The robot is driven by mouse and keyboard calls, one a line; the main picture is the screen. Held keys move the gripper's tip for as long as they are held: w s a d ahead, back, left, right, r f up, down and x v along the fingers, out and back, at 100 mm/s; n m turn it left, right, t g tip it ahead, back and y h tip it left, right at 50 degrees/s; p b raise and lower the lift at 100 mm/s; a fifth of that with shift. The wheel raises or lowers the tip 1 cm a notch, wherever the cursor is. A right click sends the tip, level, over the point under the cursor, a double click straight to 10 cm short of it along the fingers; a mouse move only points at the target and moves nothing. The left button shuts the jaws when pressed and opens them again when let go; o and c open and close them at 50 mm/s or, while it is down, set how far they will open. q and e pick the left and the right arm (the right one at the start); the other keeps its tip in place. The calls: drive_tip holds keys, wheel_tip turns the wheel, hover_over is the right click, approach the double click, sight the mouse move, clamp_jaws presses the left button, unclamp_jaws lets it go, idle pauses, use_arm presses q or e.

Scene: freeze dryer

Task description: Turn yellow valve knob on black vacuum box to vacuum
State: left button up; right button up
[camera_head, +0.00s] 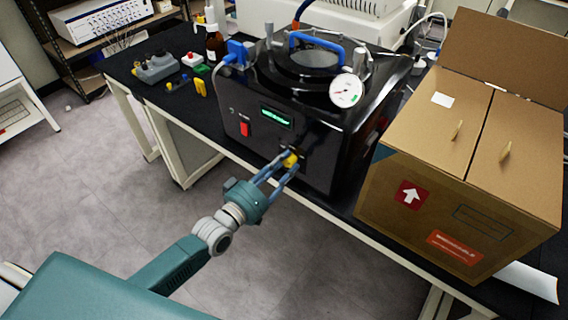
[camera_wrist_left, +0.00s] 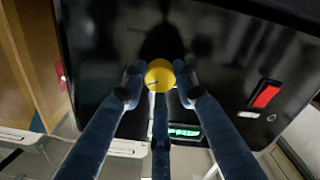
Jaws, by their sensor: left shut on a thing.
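The black vacuum box (camera_head: 262,98) stands on the bench, with a lit green display and a red switch on its front. The yellow valve knob (camera_head: 290,160) is on the lower right of that front. My left gripper (camera_head: 286,166) reaches up to the front and is shut on the knob. In the left wrist view the knob (camera_wrist_left: 160,76) sits between the fingertips of my left gripper (camera_wrist_left: 160,84), and the black front (camera_wrist_left: 100,40) fills the background. A dark mark shows on the knob's left side. My right gripper is not in view.
A large cardboard box (camera_head: 420,190) stands close to the right of the vacuum box. A pressure gauge (camera_head: 346,90) and a blue handle (camera_head: 316,42) are on top. A brown bottle (camera_head: 215,46) and small items stand on the bench (camera_head: 135,62) at left.

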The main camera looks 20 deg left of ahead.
use_arm(q)
drive_tip(key=shift+a, duration=0.1)
idle(0.4)
drive_tip(key=o, duration=1.1)
drive_tip(key=shift+o, duration=0.2)
drive_tip(key=shift+s+a, duration=0.1)
drive_tip(key=shift+s, duration=0.3)
drive_tip(key=v, duration=1.1)
drive_tip(key=shift+s+a, duration=0.1)
